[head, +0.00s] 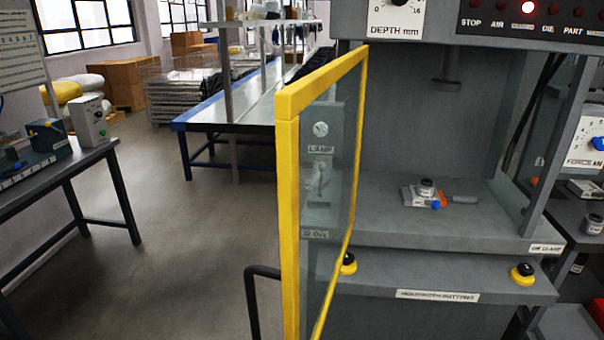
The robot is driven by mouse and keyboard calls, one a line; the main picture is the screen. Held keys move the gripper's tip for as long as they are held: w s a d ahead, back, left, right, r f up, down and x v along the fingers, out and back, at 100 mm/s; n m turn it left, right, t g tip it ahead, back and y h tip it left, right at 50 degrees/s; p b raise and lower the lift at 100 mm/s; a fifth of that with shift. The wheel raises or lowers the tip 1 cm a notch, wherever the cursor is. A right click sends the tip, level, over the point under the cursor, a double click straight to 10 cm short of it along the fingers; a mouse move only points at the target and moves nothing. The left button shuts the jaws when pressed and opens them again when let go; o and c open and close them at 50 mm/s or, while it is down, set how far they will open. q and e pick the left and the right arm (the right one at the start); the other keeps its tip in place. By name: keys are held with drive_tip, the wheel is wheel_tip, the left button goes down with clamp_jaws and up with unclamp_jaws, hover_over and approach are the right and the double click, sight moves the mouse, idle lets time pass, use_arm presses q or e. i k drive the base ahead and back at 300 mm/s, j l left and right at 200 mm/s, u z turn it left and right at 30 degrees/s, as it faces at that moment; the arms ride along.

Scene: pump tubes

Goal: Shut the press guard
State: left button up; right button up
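The press guard (288,215) is a clear panel in a yellow frame. It stands open, swung out from the left side of the grey press (440,225) towards me. A black bent bar (264,270), seemingly its handle, shows at the frame's lower left. The press opening is uncovered at the front. Inside, a small fixture (420,195) with a round grey part, a blue knob and an orange-red piece sits on the press bed. Neither of my grippers is in view.
Two yellow-ringed black buttons, left (348,264) and right (522,274), sit on the front ledge. A bench (60,175) with devices stands at the left. A blue-edged long table (240,110) is behind. The floor between is clear. A force dial (597,144) is at the right.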

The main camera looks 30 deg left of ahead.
sight(291, 100)
drive_tip(key=i+j+z, duration=0.1)
drive_tip(key=j, duration=0.45)
drive_tip(key=i+j, duration=0.1)
drive_tip(key=j, duration=0.4)
drive_tip(key=i+j+z, duration=0.15)
drive_tip(key=j, duration=0.4)
drive_tip(key=k, duration=0.05)
